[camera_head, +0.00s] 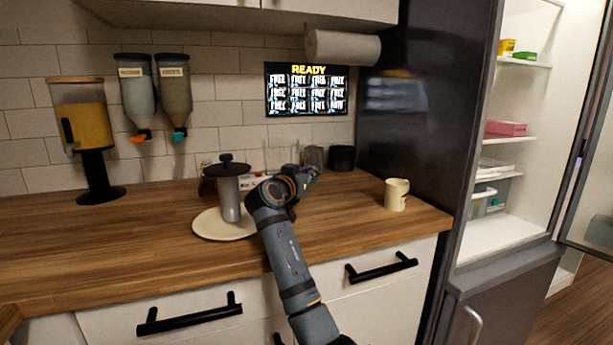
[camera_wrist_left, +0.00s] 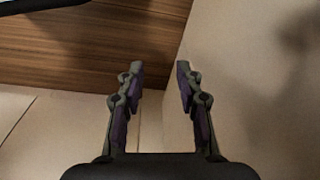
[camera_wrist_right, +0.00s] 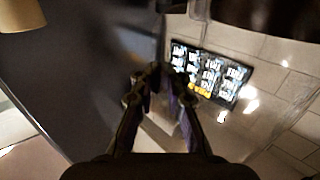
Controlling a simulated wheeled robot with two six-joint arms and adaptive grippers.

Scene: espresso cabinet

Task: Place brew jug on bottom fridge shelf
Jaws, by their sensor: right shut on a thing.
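My right gripper (camera_head: 312,176) is over the back of the counter, in front of a clear glass vessel (camera_head: 313,155) that I take to be the brew jug. In the right wrist view the fingers (camera_wrist_right: 160,78) are close together, with clear glass and bright glints beyond them. The gripper hides the vessel's lower part, so the grasp point is unclear. The fridge stands open at the right; its bottom shelf (camera_head: 495,238) is white and looks bare. My left gripper (camera_wrist_left: 160,75) is open and empty beside a pale cabinet face, outside the head view.
A cream mug (camera_head: 396,195) is near the counter's right end. A dark cup (camera_head: 342,158) stands behind. The dark fridge side (camera_head: 405,130) lies between counter and shelves. The fridge door (camera_head: 590,170) is open.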

